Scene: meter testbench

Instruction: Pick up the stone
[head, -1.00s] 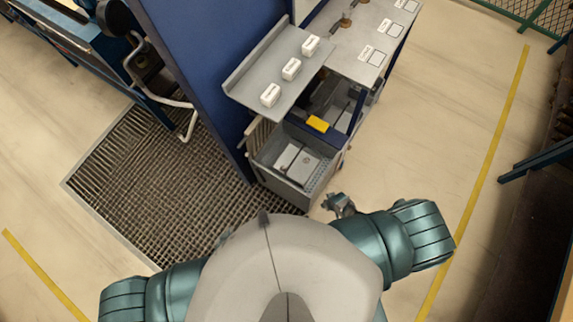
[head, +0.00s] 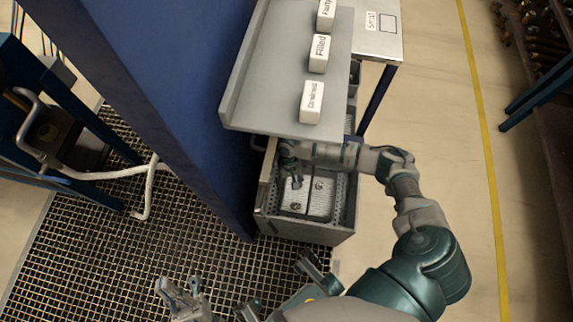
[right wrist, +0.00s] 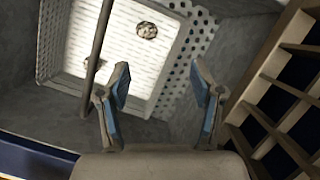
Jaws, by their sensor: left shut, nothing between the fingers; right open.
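A small grey stone (head: 320,184) lies on a white perforated tray (head: 312,206) inside a grey bin (head: 300,232). In the right wrist view the stone (right wrist: 147,30) sits near the top of the white tray (right wrist: 108,38). A second stone-like lump (right wrist: 92,66) is partly hidden behind a thin bar (right wrist: 98,45). My right gripper (head: 293,172) is over the left part of the bin, below the shelf edge. Its two fingers (right wrist: 162,76) are apart and empty, with the stone beyond them. My left gripper (head: 178,296) is shut and empty above the floor grating.
A grey shelf (head: 270,90) with labelled white blocks (head: 312,101) overhangs the bin's far side. A tall blue panel (head: 160,100) stands left of the bin.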

